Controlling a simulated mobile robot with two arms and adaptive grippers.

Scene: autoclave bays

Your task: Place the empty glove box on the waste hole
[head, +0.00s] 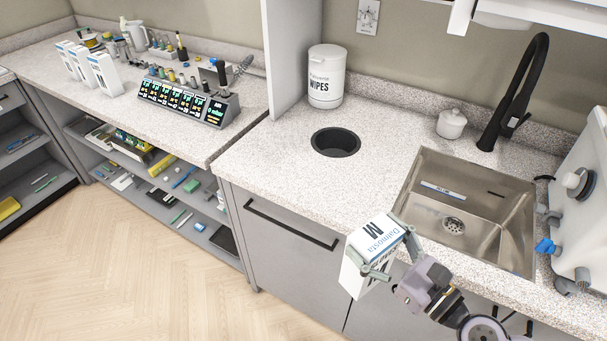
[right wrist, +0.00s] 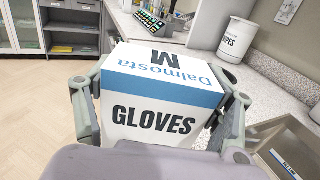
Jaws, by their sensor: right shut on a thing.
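The glove box (head: 366,239) is white with a blue stripe, marked "Dalmosta M" and, in the right wrist view (right wrist: 160,98), "GLOVES". My right gripper (head: 388,248) is shut on it, one finger on each side. The box hangs in front of the counter's front edge, near the sink, slightly tilted. Whether it is empty cannot be seen. The waste hole (head: 336,142) is a round dark opening in the speckled counter, behind and left of the box, with nothing on it. My left gripper is not in view.
A white wipes tub (head: 326,76) stands behind the hole. The steel sink (head: 468,212) with black faucet (head: 517,95) lies to the right, with a small white lidded jar (head: 451,124) behind it. A white partition (head: 283,50) rises at left. The counter around the hole (head: 290,180) is clear.

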